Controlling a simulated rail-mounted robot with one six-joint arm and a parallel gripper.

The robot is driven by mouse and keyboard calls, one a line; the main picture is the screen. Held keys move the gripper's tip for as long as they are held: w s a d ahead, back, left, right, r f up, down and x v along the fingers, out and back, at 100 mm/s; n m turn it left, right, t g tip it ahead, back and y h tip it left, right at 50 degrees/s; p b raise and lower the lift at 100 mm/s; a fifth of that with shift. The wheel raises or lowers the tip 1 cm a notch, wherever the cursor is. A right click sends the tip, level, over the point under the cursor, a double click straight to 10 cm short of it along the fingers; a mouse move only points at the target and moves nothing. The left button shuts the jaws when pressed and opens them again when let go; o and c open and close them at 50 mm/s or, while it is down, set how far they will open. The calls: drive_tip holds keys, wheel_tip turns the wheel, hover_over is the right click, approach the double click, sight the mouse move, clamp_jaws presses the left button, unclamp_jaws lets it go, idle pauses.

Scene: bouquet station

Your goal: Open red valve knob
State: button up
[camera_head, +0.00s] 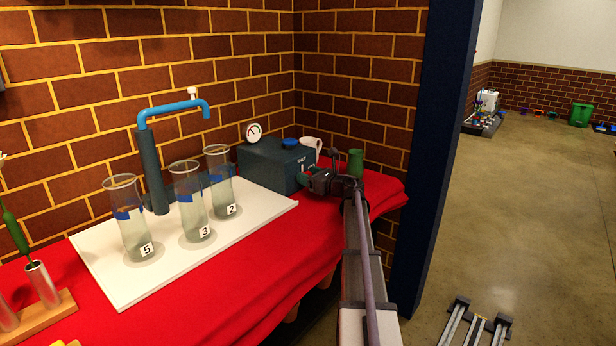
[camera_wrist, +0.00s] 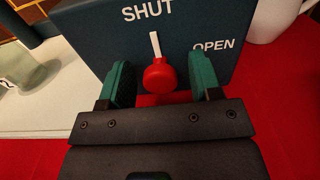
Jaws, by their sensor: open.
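The red valve knob (camera_wrist: 160,76) is on the front of a dark blue-grey box (camera_wrist: 106,28). Its white pointer tilts slightly left of straight up, toward the word SHUT; the word OPEN is to the right. My gripper (camera_wrist: 162,82) is open in the wrist view, with one green-padded finger on each side of the knob and gaps visible on both sides. In the head view the box (camera_head: 262,166) stands at the back of the table, and my gripper (camera_head: 308,178) is at its front face. The knob is hidden there.
A white board (camera_head: 122,285) on the red-covered table (camera_head: 215,310) holds several numbered glass cylinders (camera_head: 188,205) and a blue-spouted pipe (camera_head: 153,170). A gauge (camera_head: 254,132) and blue cap (camera_head: 290,143) top the box. A white mug (camera_head: 311,146) and green cup (camera_head: 356,162) stand nearby.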

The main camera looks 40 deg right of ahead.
drive_tip(key=shift+w+a, duration=0.1)
drive_tip(key=shift+w, duration=0.1)
drive_tip(key=c, duration=0.9)
